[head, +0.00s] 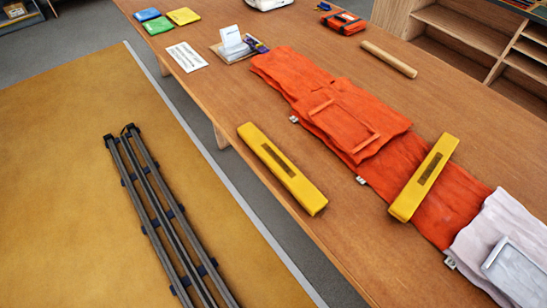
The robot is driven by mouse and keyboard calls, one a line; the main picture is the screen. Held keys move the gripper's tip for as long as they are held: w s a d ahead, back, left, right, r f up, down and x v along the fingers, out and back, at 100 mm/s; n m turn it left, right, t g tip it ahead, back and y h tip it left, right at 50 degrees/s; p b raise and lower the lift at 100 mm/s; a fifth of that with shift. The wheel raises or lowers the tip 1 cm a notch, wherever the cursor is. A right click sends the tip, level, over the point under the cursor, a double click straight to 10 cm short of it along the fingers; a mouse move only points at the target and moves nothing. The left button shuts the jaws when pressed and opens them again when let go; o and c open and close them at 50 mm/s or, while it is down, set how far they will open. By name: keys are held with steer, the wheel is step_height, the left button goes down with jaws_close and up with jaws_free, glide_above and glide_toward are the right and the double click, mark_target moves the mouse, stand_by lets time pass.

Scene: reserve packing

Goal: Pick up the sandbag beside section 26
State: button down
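Two long yellow sandbags with brown label patches show in the head view. One sandbag (260,142) lies on the wooden table (215,112), left of the orange folded fabric (385,158) and apart from it. The other sandbag (436,158) lies across the lower part of the orange fabric. Small white tags stick out along the fabric's left edge, one (293,119) near the first sandbag and one (361,180) between the two sandbags. Their print is too small to read, so I cannot tell which is section 26. My gripper is not in view.
A grey tray-like piece (515,270) rests on pale fabric (490,222) at lower right. A wooden roller (389,59), an orange pack (343,22), a card stand (233,42) and coloured packets (158,25) sit farther back. Long dark bars (160,215) lie on the tan mat (60,190).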

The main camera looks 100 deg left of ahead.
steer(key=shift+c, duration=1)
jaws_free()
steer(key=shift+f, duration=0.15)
